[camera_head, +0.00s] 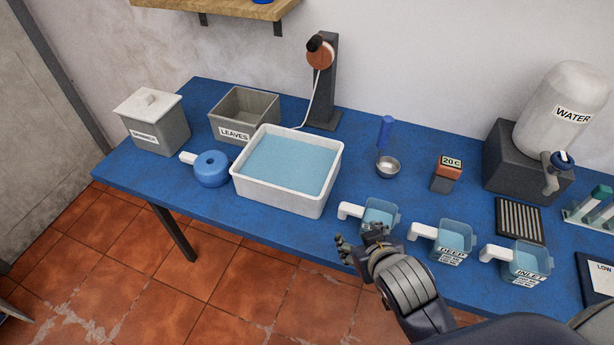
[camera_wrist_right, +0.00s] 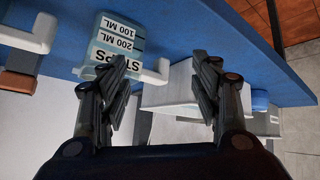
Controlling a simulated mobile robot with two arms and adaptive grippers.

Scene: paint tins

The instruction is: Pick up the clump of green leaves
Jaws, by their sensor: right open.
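No clump of green leaves shows in either view. A grey open bin labelled LEAVES (camera_head: 234,133) stands at the back left of the blue table; I see its inner walls, but its floor is partly hidden. My right gripper (camera_head: 360,240) is open and empty at the table's front edge, beside the leftmost clear cup (camera_head: 378,212) of blue liquid. In the right wrist view the fingers of the gripper (camera_wrist_right: 162,75) are spread, with that cup (camera_wrist_right: 117,40) beyond them at the left. My left gripper is in neither view.
A white tub (camera_head: 278,205) of blue water stands right of a blue round pot (camera_head: 211,172). A lidded grey box (camera_head: 158,130) is at far left.

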